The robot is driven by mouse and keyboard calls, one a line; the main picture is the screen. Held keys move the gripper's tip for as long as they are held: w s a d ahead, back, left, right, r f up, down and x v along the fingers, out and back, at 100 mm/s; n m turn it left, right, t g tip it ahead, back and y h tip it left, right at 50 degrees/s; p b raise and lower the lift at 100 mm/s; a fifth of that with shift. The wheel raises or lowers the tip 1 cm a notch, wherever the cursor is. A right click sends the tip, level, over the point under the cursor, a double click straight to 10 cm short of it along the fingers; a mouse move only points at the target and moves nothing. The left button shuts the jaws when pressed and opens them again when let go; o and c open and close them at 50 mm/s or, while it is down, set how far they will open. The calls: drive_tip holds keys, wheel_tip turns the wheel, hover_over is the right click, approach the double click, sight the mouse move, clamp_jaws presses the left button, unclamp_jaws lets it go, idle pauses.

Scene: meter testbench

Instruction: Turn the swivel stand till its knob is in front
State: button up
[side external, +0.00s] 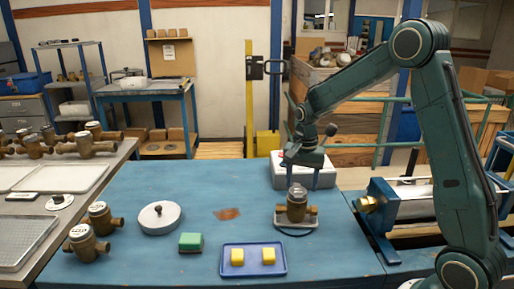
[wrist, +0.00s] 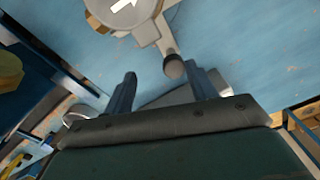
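The swivel stand (side external: 284,222) is a pale plate on the blue bench, with a brass meter (side external: 296,204) on it. In the wrist view the meter's round top (wrist: 118,10) carries a white arrow. An arm of the stand (wrist: 160,30) ends in a dark round knob (wrist: 174,68). The knob faces my gripper and is hidden in the side view. My gripper (side external: 303,158) is above and behind the meter, pointing down. In the wrist view its two fingers (wrist: 160,72) are apart, with the knob between their tips. Contact cannot be told.
A pale box (side external: 318,177) stands close behind the stand. A blue tray (side external: 252,273) with yellow blocks lies in front, a green sponge (side external: 190,241) and a white disc (side external: 170,222) to the left. A blue clamp fixture (side external: 378,215) stands to the right.

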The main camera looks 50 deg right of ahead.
drive_tip(key=shift+s+d, duration=0.1)
drive_tip(key=shift+s, duration=0.15)
drive_tip(key=shift+s+d, duration=0.15)
drive_tip(key=shift+s, duration=0.45)
drive_tip(key=shift+s+d, duration=0.1)
drive_tip(key=shift+s, duration=0.45)
idle(0.4)
drive_tip(key=shift+s+d, duration=0.1)
drive_tip(key=shift+s, duration=0.45)
drive_tip(key=shift+o, duration=0.2)
